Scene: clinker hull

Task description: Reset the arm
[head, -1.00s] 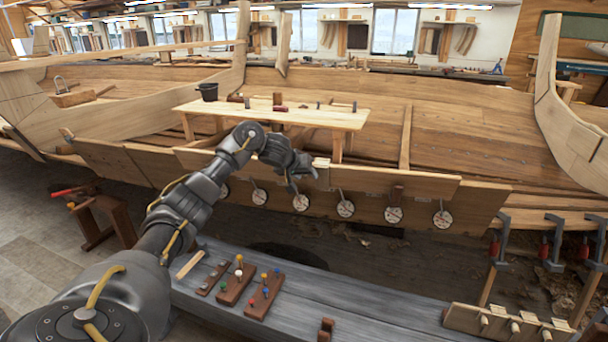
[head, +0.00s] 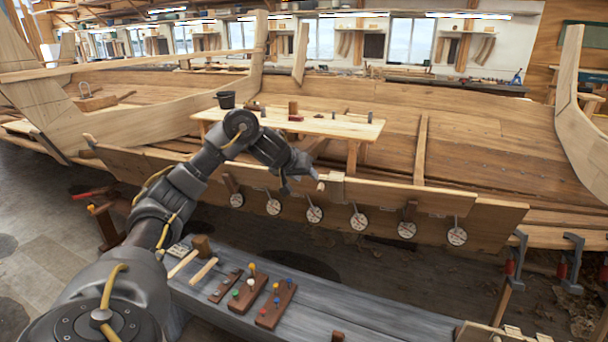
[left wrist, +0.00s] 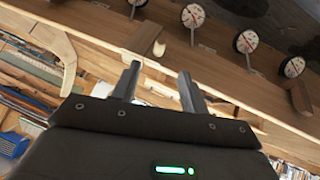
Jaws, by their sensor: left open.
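My left arm comes in from the left in the head view, bent at a raised elbow. My left gripper (head: 299,183) hangs in front of the hull's near plank (head: 385,193). Its jaws are apart and nothing shows between them. In the left wrist view, the gripper's two dark fingers (left wrist: 158,84) are spread, and a short light wooden peg (left wrist: 158,48) sticks out from the plank beyond them. This peg also shows just right of the gripper in the head view (head: 320,186). My right gripper is not in view.
Several round white dials (head: 314,214) hang along the plank. A grey bench (head: 330,308) below holds dark wooden blocks with coloured pegs (head: 276,304) and loose light sticks (head: 203,271). A wooden table (head: 350,129) with a black bucket (head: 225,99) stands inside the hull.

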